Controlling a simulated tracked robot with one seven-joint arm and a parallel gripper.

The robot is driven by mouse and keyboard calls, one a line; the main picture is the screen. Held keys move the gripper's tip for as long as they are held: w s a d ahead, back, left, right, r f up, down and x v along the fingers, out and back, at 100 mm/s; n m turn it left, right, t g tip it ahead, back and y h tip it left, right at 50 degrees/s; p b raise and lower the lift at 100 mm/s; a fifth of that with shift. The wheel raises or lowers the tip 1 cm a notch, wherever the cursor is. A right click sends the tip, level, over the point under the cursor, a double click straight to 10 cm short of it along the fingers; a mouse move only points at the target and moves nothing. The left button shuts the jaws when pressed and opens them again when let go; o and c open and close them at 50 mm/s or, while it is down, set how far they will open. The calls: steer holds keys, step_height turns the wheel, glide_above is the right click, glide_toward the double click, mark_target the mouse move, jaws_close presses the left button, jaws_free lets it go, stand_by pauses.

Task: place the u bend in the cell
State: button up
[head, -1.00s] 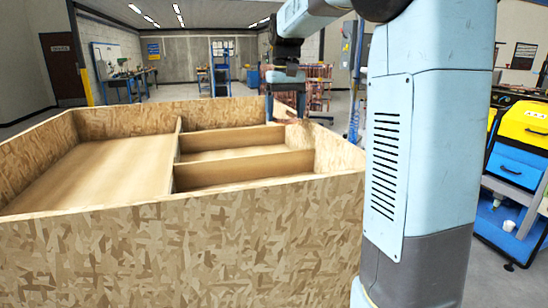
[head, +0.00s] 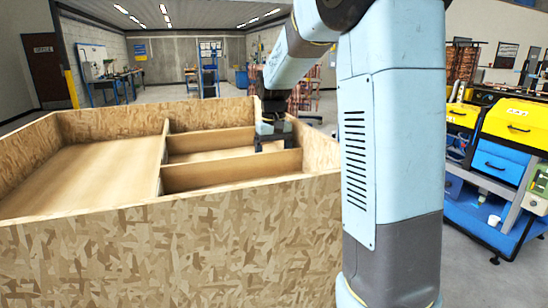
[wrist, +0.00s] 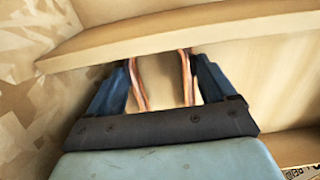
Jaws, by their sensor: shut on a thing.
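The copper u bend shows as two thin copper legs (wrist: 138,88) in the wrist view, between my fingers; its curved part cannot be made out. My gripper (wrist: 162,78) is shut on it. In the head view my gripper (head: 272,143) reaches down into the right part of the wooden crate (head: 170,240), at the right end of the cell between the two dividers. The u bend cannot be made out in the head view. In the wrist view a divider edge (wrist: 220,20) runs across just beyond the fingertips.
The near divider (head: 230,171) and far divider (head: 210,141) bound the cell. The crate's right wall (head: 320,147) is close to my gripper. The large left compartment (head: 85,172) is empty. A blue and yellow cabinet (head: 505,150) stands off to the right.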

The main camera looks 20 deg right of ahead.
steer(key=shift+f, duration=0.15)
steer(key=o, duration=0.9)
step_height(320, 180, up, 12)
stand_by(0.4)
